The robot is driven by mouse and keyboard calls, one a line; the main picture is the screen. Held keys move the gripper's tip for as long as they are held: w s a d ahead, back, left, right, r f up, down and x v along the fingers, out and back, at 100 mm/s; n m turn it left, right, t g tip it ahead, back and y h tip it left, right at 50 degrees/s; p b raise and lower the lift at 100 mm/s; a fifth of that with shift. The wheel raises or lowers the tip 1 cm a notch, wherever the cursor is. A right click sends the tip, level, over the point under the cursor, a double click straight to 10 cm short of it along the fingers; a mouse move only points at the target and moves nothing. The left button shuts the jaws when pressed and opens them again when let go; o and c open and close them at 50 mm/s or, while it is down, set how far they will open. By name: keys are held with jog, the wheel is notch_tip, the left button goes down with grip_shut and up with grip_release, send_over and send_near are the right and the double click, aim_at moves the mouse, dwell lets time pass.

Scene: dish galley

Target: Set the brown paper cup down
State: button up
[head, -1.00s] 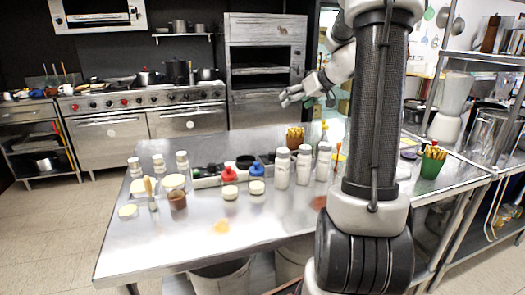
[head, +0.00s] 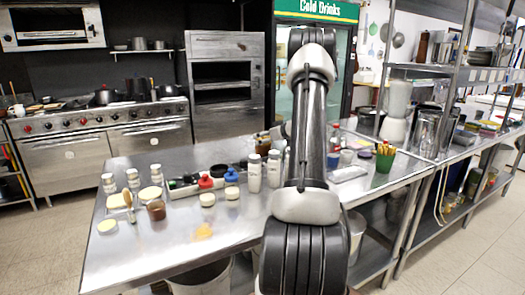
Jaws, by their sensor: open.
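A small brown cup-shaped container (head: 156,210) stands upright at the left of the steel table (head: 135,262). I cannot tell whether it is the brown paper cup, and no other brown cup shows clearly. My arm reaches forward over the table, right of the middle of the picture. My gripper is hidden behind my own arm, so its fingers and anything near them cannot be seen.
White shakers (head: 254,173) and red-capped (head: 206,189) and blue-capped (head: 232,184) jars stand on the table. The table's front left is mostly clear.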

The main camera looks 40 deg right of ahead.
jog(key=x, duration=0.6)
jog(key=shift+w, duration=0.1)
jog(key=c, duration=1.1)
jog(key=shift+c, duration=0.3)
jog(key=shift+r, duration=0.1)
